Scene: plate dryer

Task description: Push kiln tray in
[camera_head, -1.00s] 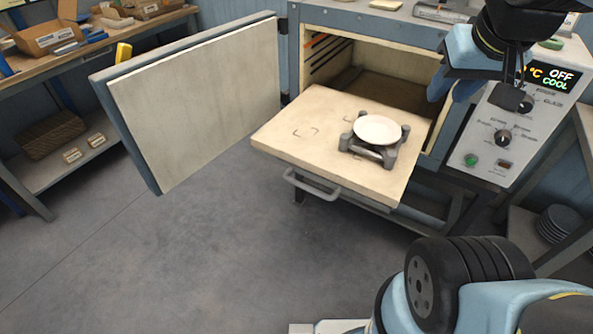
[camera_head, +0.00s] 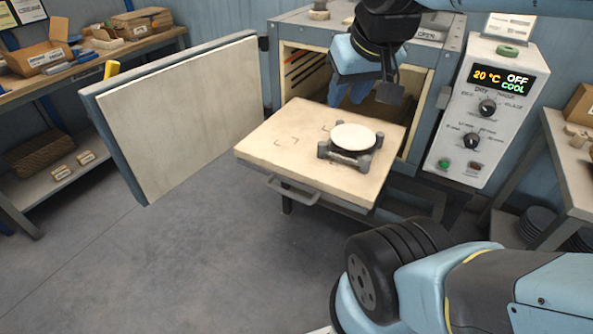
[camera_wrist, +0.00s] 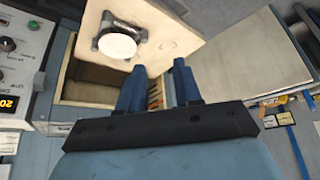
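The kiln tray (camera_head: 270,150) is a cream slab pulled well out of the blue-grey kiln (camera_head: 417,150). Its metal handle (camera_head: 293,192) is on the front edge. A white plate (camera_head: 353,137) rests on a dark stand (camera_head: 346,158) on the tray; the plate also shows in the wrist view (camera_wrist: 117,46). My gripper (camera_head: 350,94) appears in front of the kiln opening, above the back of the tray. In the wrist view my gripper (camera_wrist: 157,72) has its two blue fingers apart with nothing between them. The tray (camera_wrist: 168,22) lies beyond the fingers there. Contact is not visible.
The kiln door (camera_head: 185,110) stands wide open at the left. The control panel (camera_head: 482,110) at the right reads 20 °C, OFF, COOL. A workbench (camera_head: 75,75) with boxes is at the far left, another table (camera_head: 565,160) at the right. The floor before the tray is clear.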

